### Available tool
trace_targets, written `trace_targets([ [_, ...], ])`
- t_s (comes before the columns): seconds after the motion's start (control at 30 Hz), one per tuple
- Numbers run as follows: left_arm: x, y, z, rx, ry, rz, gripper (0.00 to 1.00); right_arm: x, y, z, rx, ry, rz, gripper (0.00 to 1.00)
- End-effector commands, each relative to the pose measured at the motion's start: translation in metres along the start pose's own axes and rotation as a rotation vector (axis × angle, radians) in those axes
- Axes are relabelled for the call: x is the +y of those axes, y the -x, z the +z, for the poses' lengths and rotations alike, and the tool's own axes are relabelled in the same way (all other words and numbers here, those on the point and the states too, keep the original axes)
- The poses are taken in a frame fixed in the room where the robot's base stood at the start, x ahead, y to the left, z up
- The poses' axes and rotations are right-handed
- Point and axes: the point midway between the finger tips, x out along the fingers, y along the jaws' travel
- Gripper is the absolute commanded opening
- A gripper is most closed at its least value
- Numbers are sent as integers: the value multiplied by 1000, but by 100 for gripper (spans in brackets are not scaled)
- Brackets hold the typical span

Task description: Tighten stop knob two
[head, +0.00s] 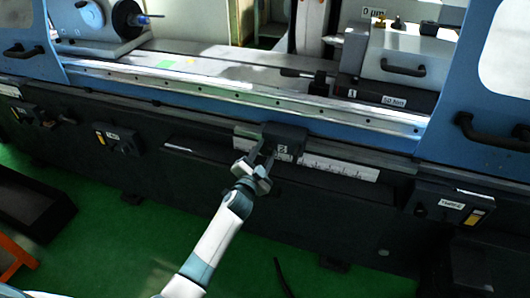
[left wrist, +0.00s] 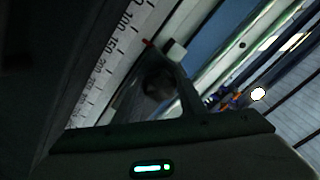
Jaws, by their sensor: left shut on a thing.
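Stop two is a dark block (head: 287,136) with a white "2" label, on the scale rail (head: 340,170) along the front of the grinder. My left gripper (head: 262,164) is at the left lower part of this block, its fingers reaching up to it. In the left wrist view a dark round knob (left wrist: 157,83) lies by the finger, in deep shadow, and the gripper is shut on it. The knob is hidden by the fingers in the head view. A small red mark (left wrist: 147,43) shows beside the ruler scale (left wrist: 100,62). My right gripper is not in view.
A front rail (head: 250,97) runs over the stop. Dark control boxes (head: 118,138) and (head: 450,205) flank it. The green floor (head: 110,240) is mostly open.

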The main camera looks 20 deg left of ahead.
Motion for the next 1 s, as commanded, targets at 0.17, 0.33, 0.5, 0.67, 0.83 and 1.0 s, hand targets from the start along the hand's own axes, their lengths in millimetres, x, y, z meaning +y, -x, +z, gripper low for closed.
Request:
trace_targets([
  [0.17, 0, 0, 1, -1, -171, 0, 14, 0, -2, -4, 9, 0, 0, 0],
  [0.33, 0, 0, 0, 1, -332, 1, 14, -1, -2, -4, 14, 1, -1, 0],
  [0.5, 0, 0, 1, -1, -494, 1, 14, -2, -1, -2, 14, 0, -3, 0],
  [0.67, 0, 0, 0, 0, -645, 2, 14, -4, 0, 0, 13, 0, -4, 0],
  [0.83, -1, 0, 0, -1, -792, 2, 14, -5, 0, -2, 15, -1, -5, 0],
  [1.0, -1, 0, 0, 0, -904, 2, 14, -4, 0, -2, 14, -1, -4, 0],
])
